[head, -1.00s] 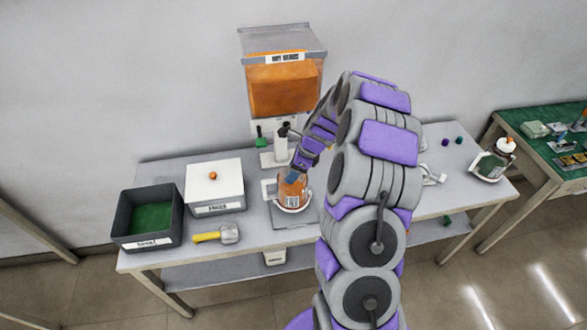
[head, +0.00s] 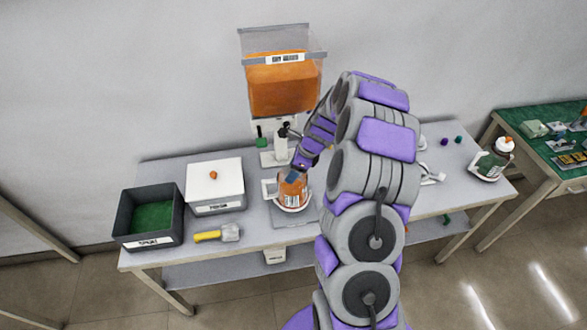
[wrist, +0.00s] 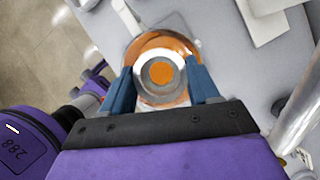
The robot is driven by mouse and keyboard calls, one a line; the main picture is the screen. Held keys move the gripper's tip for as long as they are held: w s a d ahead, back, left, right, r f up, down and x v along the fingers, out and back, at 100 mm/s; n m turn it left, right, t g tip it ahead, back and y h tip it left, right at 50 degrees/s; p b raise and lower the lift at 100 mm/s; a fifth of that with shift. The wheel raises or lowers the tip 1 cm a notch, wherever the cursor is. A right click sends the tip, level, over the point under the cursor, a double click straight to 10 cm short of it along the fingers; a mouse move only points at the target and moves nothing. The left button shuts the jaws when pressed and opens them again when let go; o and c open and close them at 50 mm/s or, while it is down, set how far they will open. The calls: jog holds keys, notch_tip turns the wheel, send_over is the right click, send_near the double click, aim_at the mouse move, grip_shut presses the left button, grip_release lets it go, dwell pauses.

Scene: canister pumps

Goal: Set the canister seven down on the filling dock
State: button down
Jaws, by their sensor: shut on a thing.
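The canister (head: 292,190), clear with orange content and a barcode label, stands upright in a white holder with a handle, at the grey plate (head: 293,219) below the dispenser. I cannot read its number. In the wrist view the canister (wrist: 180,50) is seen from above, with a white collar and an orange centre. My gripper (wrist: 163,90) has its blue fingers on both sides of the collar and is shut on it. In the head view my gripper (head: 293,176) is at the canister's top. Whether the canister's base touches the plate is hard to tell.
A dispenser with an orange tank (head: 283,85) hangs behind. A white lidded box (head: 215,180), a dark bin (head: 150,217) and a yellow-handled scoop (head: 215,235) are on the left. Another canister (head: 494,160) stands at the table's right end. A green-topped table (head: 515,125) is beyond.

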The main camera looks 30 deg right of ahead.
jog(key=shift+f+p, duration=0.35)
jog(key=shift+f, duration=0.95)
jog(key=shift+c, duration=0.9)
grip_release()
jog(key=p+v, duration=0.2)
jog(key=v, duration=1.5)
jog(key=shift+r, duration=0.1)
